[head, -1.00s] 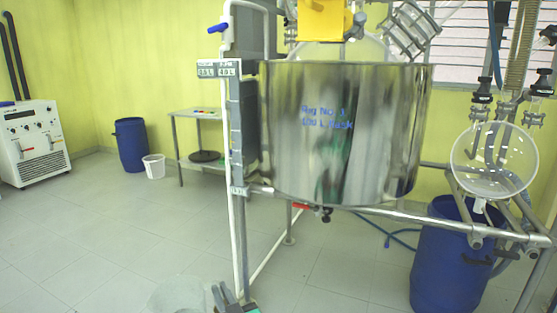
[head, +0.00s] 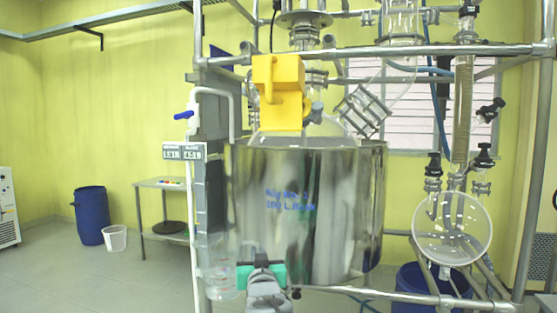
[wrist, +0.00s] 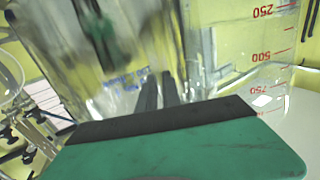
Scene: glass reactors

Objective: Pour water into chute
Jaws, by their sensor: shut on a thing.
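A clear glass beaker (head: 222,275) shows at the lower left of the steel vessel in the head view. My gripper (head: 261,268), with green and black fingers, is shut on the beaker, in front of the vessel's lower wall. A yellow angular piece (head: 280,95), which looks like the chute, sits on top of the reactor, well above my gripper. Its opening is hard to make out.
The large shiny steel vessel (head: 335,210) stands in a metal pipe frame (head: 420,50). A white pipe with a blue-handled tap (head: 184,115) is on its left. A round glass flask (head: 453,230) hangs at right. Open floor lies at left, before a small table (head: 165,184).

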